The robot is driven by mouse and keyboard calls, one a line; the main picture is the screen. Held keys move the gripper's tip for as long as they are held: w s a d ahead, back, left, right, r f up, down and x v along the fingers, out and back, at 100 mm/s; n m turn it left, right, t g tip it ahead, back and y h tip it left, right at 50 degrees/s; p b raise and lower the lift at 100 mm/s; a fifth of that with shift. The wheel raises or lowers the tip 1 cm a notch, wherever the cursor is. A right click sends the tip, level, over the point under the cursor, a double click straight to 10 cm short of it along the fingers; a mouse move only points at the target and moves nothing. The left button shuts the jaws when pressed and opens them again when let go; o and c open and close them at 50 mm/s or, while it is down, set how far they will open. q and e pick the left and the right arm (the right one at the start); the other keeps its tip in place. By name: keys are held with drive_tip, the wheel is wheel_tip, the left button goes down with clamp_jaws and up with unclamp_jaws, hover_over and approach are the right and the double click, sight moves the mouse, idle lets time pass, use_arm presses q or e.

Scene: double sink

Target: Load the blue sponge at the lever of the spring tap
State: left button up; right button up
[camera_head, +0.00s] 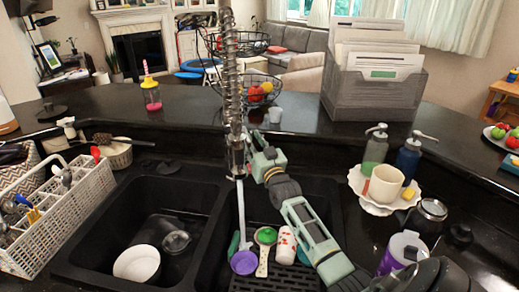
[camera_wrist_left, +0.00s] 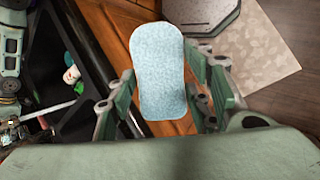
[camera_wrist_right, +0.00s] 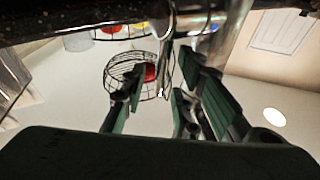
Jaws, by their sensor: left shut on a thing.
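The light blue sponge (camera_wrist_left: 160,70) is held between the fingers of my left gripper (camera_wrist_left: 164,88), upright in the left wrist view and over a wooden floor. The left gripper and this sponge do not show in the head view. The spring tap (camera_head: 231,75) stands behind the double sink, with its spray head (camera_head: 237,152) hanging over the divider. My right gripper (camera_head: 260,162) is close beside the spray head. In the right wrist view, my right gripper's fingers (camera_wrist_right: 160,88) are apart, with a slim metal tap part (camera_wrist_right: 165,45) between them. I cannot tell whether they touch it, or which part is the lever.
The right basin holds a purple scoop (camera_head: 244,262), a green-topped brush (camera_head: 266,237) and a patterned cup (camera_head: 286,246). A white bowl (camera_head: 137,263) lies in the left basin. A cutlery rack (camera_head: 62,215) stands left. A white stand (camera_head: 375,208) with a mug is right.

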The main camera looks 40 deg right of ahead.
drive_tip(key=v, duration=1.1)
drive_tip(key=shift+s, duration=0.15)
drive_tip(key=shift+d+r, duration=0.1)
drive_tip(key=shift+r, duration=0.1)
